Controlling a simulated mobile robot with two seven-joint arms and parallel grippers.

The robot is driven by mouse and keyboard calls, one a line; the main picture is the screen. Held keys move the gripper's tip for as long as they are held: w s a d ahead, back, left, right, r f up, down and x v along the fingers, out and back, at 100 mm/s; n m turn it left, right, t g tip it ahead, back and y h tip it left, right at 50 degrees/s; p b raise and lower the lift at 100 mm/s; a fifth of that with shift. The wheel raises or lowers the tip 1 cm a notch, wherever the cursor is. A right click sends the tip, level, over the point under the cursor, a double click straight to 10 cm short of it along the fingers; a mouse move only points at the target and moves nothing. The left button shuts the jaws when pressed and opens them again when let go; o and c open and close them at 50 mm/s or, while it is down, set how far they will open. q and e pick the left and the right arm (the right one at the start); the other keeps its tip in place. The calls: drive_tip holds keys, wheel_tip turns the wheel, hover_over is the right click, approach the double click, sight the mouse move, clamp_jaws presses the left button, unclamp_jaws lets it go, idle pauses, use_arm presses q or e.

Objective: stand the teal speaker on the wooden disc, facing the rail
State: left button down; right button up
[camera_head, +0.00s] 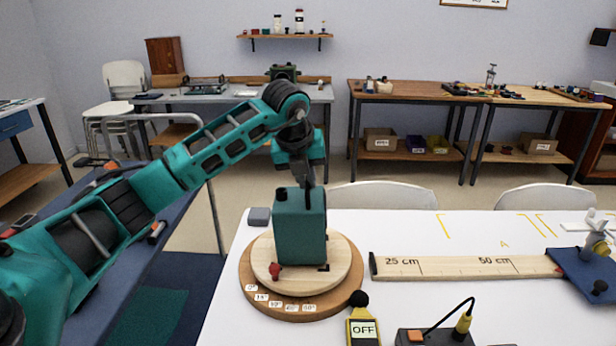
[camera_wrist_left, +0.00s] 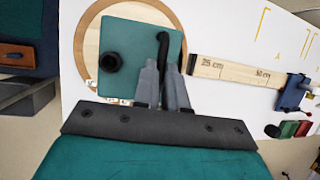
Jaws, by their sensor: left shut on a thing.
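The teal speaker (camera_head: 300,232) is a box that stands upright over the round wooden disc (camera_head: 341,262). Its lower edge looks to be on or just above the disc; I cannot tell which. My left gripper (camera_head: 306,184) comes down from above and is shut on the dark handle (camera_wrist_left: 163,48) on the speaker's top. The left wrist view shows the speaker's top (camera_wrist_left: 135,72) with a black knob beside the handle. The rail (camera_head: 465,267), a wooden strip marked 25 cm and 50 cm, lies right of the disc. The speaker's front is not clear to me.
The disc sits on a wider brown base (camera_head: 275,309) with angle labels and a red knob (camera_head: 275,271). A yellow meter (camera_head: 363,328) reading OFF and a dark box (camera_head: 433,337) stand at the front. A blue block (camera_head: 585,272) is at the rail's right end.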

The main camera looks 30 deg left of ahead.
use_arm(q)
drive_tip(key=shift+a+r, duration=0.1)
drive_tip(key=shift+a, duration=0.05)
idle(0.6)
drive_tip(key=c, duration=1.1)
unclamp_jaws()
drive_tip(key=shift+s, duration=0.1)
drive_tip(key=shift+c, duration=0.2)
drive_tip(key=shift+o, duration=0.2)
drive_tip(key=shift+s+f, duration=0.1)
drive_tip(key=shift+f, duration=0.1)
drive_tip(key=v, duration=1.3)
drive_tip(key=shift+r, duration=0.1)
